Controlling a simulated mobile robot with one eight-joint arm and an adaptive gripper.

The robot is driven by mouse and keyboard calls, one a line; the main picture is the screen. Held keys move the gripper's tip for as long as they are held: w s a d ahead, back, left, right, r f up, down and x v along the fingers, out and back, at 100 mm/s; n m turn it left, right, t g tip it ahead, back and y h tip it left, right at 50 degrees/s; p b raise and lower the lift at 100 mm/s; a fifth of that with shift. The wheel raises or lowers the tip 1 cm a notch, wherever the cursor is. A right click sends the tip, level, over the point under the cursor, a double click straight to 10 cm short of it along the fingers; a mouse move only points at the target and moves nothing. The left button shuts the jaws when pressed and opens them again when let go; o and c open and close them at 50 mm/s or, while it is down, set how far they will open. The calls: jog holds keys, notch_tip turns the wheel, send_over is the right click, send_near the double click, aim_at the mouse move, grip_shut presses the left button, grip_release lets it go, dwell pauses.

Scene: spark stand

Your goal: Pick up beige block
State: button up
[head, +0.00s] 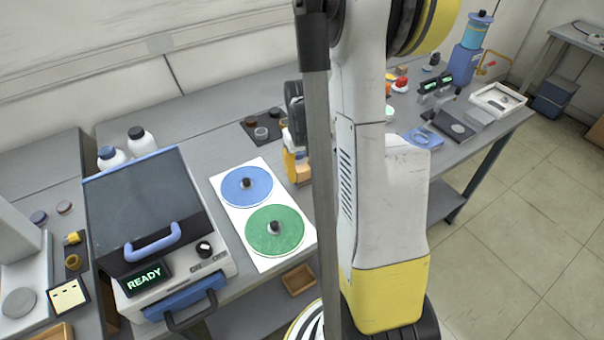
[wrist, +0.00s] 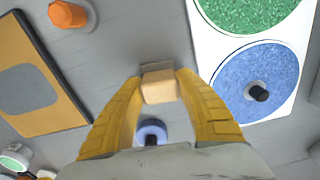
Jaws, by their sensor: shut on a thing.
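The beige block (wrist: 158,92) sits between the tips of my gripper's yellow fingers in the wrist view. My gripper (wrist: 160,86) is shut on it, with a finger pressed to each side. Whether the block touches the grey bench or hangs above it is hard to tell. In the head view my arm covers most of the gripper, and I cannot make out the block there.
A blue disc (wrist: 256,82) and a green disc (head: 275,230) lie on a white sheet beside the gripper. A round blue-violet piece (wrist: 151,131) shows between the fingers. An orange-framed panel (wrist: 66,112) and an orange piece (wrist: 68,14) are at left. The READY machine (head: 144,278) stands left.

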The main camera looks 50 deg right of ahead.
aim_at(302, 167)
notch_tip(302, 167, up, 4)
jog(key=shift+f+p, duration=0.25)
jog(key=shift+p, duration=0.5)
jog(key=s+d+r+p, duration=0.3)
jog(key=s+d+r, duration=0.3)
jog(key=s, duration=0.3)
jog(key=shift+d+r, duration=0.25)
jog(key=shift+d, duration=0.55)
jog(key=shift+w, duration=0.1)
jog(key=o, duration=0.5)
jog(key=shift+c, duration=1.2)
